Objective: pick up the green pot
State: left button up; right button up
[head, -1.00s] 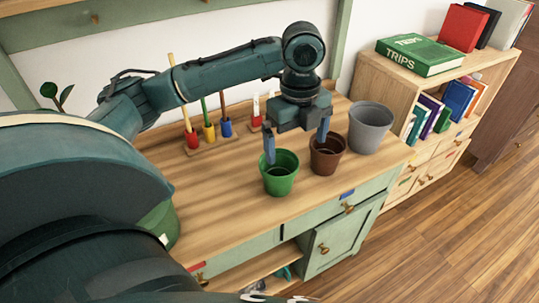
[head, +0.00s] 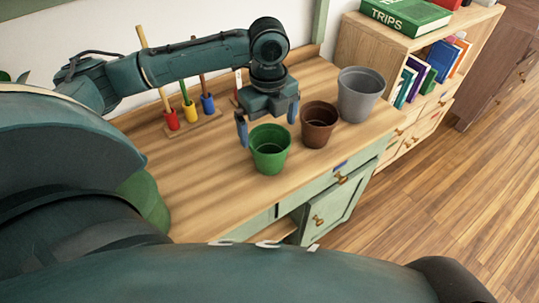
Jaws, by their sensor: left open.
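The green pot (head: 270,157) stands upright on the wooden tabletop of a green cabinet, near its front edge. My left gripper (head: 267,130) is open and points down just behind and above the green pot. Its left finger is by the pot's left rear rim and its right finger is near the gap between the green and brown pots. Nothing is between the fingers, and I cannot tell whether they touch the rim. My right gripper is not in view.
A brown pot (head: 319,130) stands right of the green pot, and a grey pot (head: 359,100) beyond it. A peg toy (head: 190,118) with coloured rings is at the back. A bookshelf (head: 392,40) stands to the right. The tabletop's left front is clear.

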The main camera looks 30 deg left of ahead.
aim_at(269, 139)
pick_arm(q)
jog(key=f, duration=0.5)
jog(key=shift+w+f, duration=0.1)
jog(key=shift+w, duration=0.15)
jog(key=c, duration=1.1)
